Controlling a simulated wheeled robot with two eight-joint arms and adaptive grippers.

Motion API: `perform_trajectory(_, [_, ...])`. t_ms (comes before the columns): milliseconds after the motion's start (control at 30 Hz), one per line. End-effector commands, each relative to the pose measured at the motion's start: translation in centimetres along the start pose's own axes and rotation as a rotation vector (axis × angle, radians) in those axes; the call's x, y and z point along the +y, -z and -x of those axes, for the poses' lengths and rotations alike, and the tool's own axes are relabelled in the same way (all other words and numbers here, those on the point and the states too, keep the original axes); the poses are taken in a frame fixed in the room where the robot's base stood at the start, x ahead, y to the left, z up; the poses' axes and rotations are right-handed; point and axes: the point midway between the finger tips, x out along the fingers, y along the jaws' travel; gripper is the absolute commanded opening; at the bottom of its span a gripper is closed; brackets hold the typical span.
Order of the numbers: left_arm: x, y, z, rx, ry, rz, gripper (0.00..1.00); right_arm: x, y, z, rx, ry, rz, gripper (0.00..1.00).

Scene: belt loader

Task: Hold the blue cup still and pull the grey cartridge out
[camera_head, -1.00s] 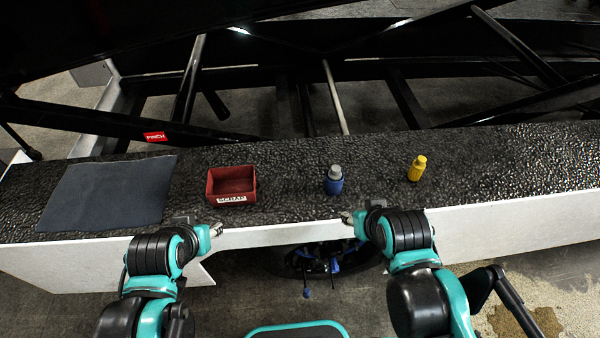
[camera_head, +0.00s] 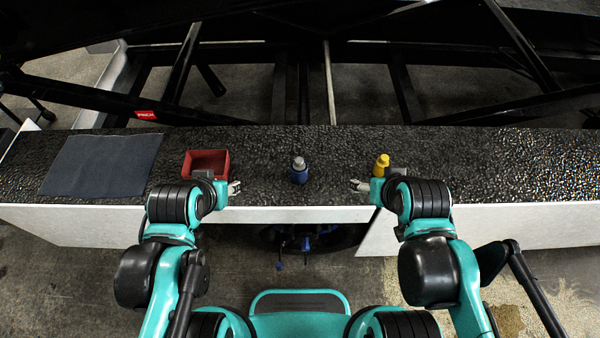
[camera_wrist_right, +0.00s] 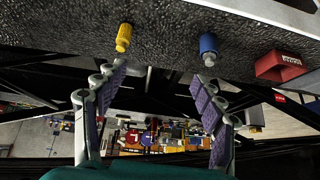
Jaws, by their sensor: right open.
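The blue cup (camera_head: 299,175) stands upright on the dark belt, with the grey cartridge (camera_head: 299,161) showing out of its top. In the right wrist view the blue cup (camera_wrist_right: 208,45) and grey cartridge (camera_wrist_right: 209,60) are beyond the fingers, untouched. My right gripper (camera_head: 358,186) is to the right of the cup, over the near belt edge; its fingers (camera_wrist_right: 153,85) are spread and empty. My left gripper (camera_head: 235,188) is to the left of the cup, near the red bin; its fingers are too small to judge.
A red bin (camera_head: 207,152) stands left of the cup, partly behind my left gripper. A yellow bottle-like object (camera_head: 381,163) stands just behind my right gripper. A dark blue mat (camera_head: 100,165) lies at the far left. The belt between the grippers is clear around the cup.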

Motion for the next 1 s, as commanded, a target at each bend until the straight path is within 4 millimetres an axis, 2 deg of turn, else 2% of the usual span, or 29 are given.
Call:
perform_trajectory(167, [0.0, -0.5, -0.8, 0.0, 0.0, 0.0, 0.4, -1.0, 1.1, -1.7, -0.069, 0.052, -0.173, 0.69])
perform_trajectory(467, [0.0, -1.6, -2.3, 0.0, 0.0, 0.0, 0.4, -4.0, 4.0, -6.9, -0.281, 0.18, -0.624, 0.69])
perform_trajectory(800, [0.0, -2.8, -3.9, 0.0, 0.0, 0.0, 0.4, -6.7, 6.5, -14.6, -0.576, 0.293, -1.079, 0.69])
perform_trajectory(1000, [0.0, -3.5, -4.9, 0.0, 0.0, 0.0, 0.4, -7.6, 7.0, -19.5, -0.778, 0.339, -1.307, 0.69])
